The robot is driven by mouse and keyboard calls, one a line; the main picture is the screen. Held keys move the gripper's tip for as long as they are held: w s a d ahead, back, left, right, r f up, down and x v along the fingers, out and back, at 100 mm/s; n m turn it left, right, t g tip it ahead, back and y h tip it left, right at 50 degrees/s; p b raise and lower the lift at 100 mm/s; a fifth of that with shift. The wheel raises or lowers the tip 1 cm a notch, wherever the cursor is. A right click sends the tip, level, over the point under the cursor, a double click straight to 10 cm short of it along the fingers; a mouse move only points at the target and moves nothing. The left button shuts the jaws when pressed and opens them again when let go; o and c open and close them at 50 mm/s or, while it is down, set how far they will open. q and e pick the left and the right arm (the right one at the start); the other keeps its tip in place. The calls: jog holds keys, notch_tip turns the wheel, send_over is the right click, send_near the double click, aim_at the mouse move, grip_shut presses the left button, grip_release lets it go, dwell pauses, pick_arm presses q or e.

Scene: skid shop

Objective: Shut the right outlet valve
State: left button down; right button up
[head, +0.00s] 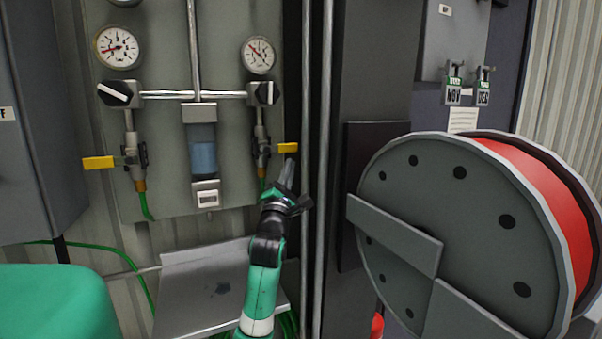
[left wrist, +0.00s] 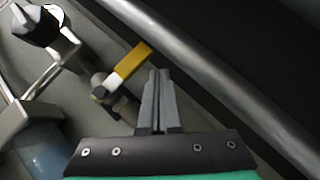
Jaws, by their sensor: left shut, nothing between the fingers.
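The right outlet valve has a yellow lever handle (head: 287,148) that sticks out sideways to the right from its valve body (head: 261,150). In the left wrist view the yellow handle (left wrist: 132,62) lies just left of the fingertips. My left gripper (head: 289,162) is shut and empty, with its fingertips just below the outer end of the handle; I cannot tell whether they touch it. The shut fingers also show in the left wrist view (left wrist: 158,75). A second yellow handle (head: 98,162) sticks out to the left from the left valve. My right gripper is not in view.
A vertical pipe (head: 307,100) runs close to the right of the handle. A large reel with red inside (head: 450,220) stands at the right. Gauges (head: 258,55), a blue-filled bowl (head: 203,150) and a metal shelf (head: 185,290) are nearby. Green hose (head: 145,207) hangs below the left valve.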

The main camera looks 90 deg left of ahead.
pick_arm(q)
jog(key=w+d+f+b, duration=0.2)
jog(key=d+f, duration=0.4)
jog(key=f, duration=0.3)
jog(key=shift+w+d+f, duration=0.15)
jog(key=shift+d+f, duration=0.2)
jog(key=shift+f, duration=0.05)
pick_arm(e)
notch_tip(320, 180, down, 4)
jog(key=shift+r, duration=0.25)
